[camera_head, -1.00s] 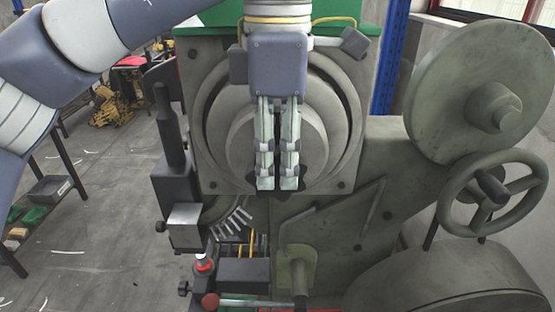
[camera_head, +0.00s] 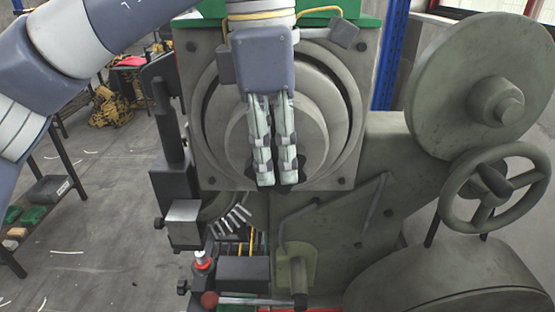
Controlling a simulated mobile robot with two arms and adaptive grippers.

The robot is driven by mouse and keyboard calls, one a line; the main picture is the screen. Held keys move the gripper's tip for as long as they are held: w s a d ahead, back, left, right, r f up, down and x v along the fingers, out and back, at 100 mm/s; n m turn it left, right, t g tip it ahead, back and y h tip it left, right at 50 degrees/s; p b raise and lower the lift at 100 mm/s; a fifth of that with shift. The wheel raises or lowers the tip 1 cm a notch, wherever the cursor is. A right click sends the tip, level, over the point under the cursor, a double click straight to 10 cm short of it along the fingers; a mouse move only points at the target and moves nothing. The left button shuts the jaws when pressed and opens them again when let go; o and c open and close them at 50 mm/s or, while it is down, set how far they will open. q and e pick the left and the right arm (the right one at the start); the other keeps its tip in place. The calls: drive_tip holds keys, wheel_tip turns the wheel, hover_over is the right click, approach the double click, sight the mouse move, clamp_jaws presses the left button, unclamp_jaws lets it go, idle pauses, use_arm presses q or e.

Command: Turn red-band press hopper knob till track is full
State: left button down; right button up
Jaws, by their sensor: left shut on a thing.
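My left gripper (camera_head: 276,183) hangs down in front of the press's round grey hopper (camera_head: 314,124). Its two fingers are close together and shut on the dark hopper knob (camera_head: 285,188), of which only small edges show around the fingertips. The rest of the knob is hidden behind the fingers. Several rivets lie in a slanting row on the track (camera_head: 233,220), below and left of the hopper. My right gripper is not in view.
A large grey flywheel (camera_head: 450,100) and a spoked handwheel (camera_head: 495,190) stand on the right. A black upright cylinder (camera_head: 170,130) is close left of the hopper. A red-ended lever (camera_head: 210,299) lies low in front. Open floor (camera_head: 95,220) is on the left.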

use_arm(q)
drive_tip(key=h+b, duration=0.1)
drive_tip(key=b, duration=0.1)
drive_tip(key=h+b, duration=0.1)
drive_tip(key=b, duration=0.1)
drive_tip(key=h+b, duration=0.1)
drive_tip(key=h, duration=0.1)
drive_tip(key=shift+a+f+b, duration=0.3)
drive_tip(key=shift+a+b, duration=0.05)
drive_tip(key=shift+b, duration=0.05)
drive_tip(key=shift+a+r+h+b, duration=0.1)
drive_tip(key=shift+r+h+b, duration=0.1)
drive_tip(key=shift+h+b, duration=0.9)
drive_tip(key=c, duration=1.8)
unclamp_jaws()
drive_tip(key=shift+o, duration=0.2)
drive_tip(key=shift+a, duration=0.1)
drive_tip(key=shift+a+r, duration=0.1)
drive_tip(key=shift+r, duration=0.15)
drive_tip(key=v, duration=1.1)
drive_tip(key=shift+a+r, duration=0.15)
drive_tip(key=shift+r, duration=0.05)
